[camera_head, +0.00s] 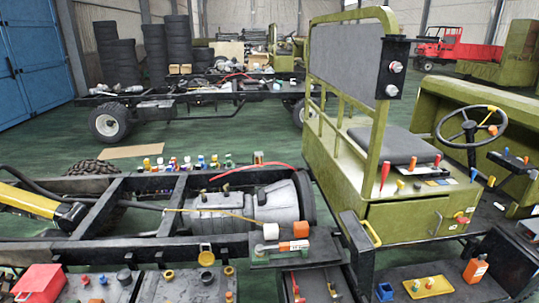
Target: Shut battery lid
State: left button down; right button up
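No gripper of mine can be made out in this view. I cannot tell for certain which part is the battery lid. Two dark, flat-topped box shapes lie low at the front left of the near chassis, a left one (100,291) and a right one (183,287). Both carry small coloured caps or knobs and could be battery tops. The bottom frame edge cuts these parts off.
A red box (38,282) sits at the lower left. A green cab (415,212) with a steering wheel (469,127) stands right. Open green floor (220,145) lies behind.

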aim_at(363, 250)
jog(key=z, duration=0.8)
